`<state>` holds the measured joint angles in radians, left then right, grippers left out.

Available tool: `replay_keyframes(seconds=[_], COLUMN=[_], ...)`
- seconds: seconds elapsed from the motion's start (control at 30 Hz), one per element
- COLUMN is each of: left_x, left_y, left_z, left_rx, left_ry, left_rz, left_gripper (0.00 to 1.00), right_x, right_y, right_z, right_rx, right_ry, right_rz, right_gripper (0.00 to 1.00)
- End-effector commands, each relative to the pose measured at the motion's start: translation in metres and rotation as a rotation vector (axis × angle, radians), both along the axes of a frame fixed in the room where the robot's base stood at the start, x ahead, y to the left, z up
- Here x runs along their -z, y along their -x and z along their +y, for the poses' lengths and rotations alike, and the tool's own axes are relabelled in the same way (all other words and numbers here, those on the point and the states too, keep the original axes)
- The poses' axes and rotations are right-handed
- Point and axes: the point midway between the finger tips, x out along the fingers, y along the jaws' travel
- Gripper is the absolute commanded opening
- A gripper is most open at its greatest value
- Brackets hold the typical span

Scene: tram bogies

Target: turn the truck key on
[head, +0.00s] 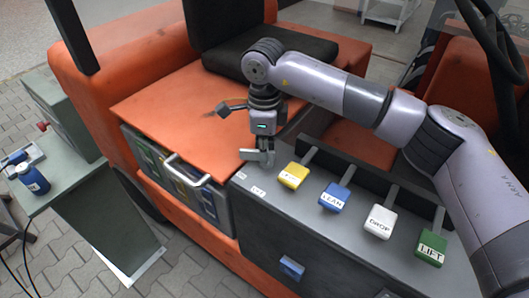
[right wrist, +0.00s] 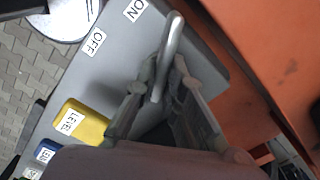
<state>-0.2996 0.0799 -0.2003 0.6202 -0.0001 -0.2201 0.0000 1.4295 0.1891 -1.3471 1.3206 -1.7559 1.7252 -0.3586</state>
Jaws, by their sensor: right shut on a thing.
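My right gripper (head: 260,157) is low over the near left corner of the truck's grey console, its fingers pointing down. In the right wrist view its fingers (right wrist: 162,105) are closed around a light grey, curved metal piece, the truck key (right wrist: 172,38). The key's rounded end sticks out past the fingers, to the right of the ON label (right wrist: 134,9). The OFF label (right wrist: 93,42) is further left and lower in that view. The fingers hide the key's base, so I cannot tell how far it is turned. My left gripper is out of view.
A yellow lever (head: 293,176), a blue one (head: 334,197), a white one (head: 381,222) and a green one (head: 431,249) line the console right of my gripper. A drawer front with a pale handle (head: 186,171) is at left. A side table (head: 70,183) stands further left.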

Motion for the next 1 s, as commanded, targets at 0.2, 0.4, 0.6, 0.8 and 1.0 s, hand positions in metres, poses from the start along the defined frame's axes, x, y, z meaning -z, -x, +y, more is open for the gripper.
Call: replay_keyframes(seconds=[0.2, 0.4, 0.6, 0.8, 1.0], left_x=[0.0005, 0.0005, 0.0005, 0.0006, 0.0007], left_y=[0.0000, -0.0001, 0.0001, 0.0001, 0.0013], left_z=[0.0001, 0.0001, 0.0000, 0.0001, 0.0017], left_rx=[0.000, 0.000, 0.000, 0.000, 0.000], left_ry=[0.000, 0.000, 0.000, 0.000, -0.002], left_rz=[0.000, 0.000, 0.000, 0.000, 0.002], left_gripper=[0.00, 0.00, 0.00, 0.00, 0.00], right_x=[-0.0014, -0.0016, -0.0012, -0.0007, -0.0007], right_y=[-0.0008, -0.0009, -0.0007, -0.0004, -0.0003], right_z=[0.0000, 0.0000, 0.0000, 0.0000, 0.0000], right_rx=[0.012, 0.012, 0.011, 0.010, 0.010], right_ry=[-0.001, -0.001, -0.001, -0.001, 0.000], right_rz=[-0.002, -0.003, -0.002, -0.001, 0.000], right_gripper=[0.00, 0.00, 0.21, 0.30, 0.30])
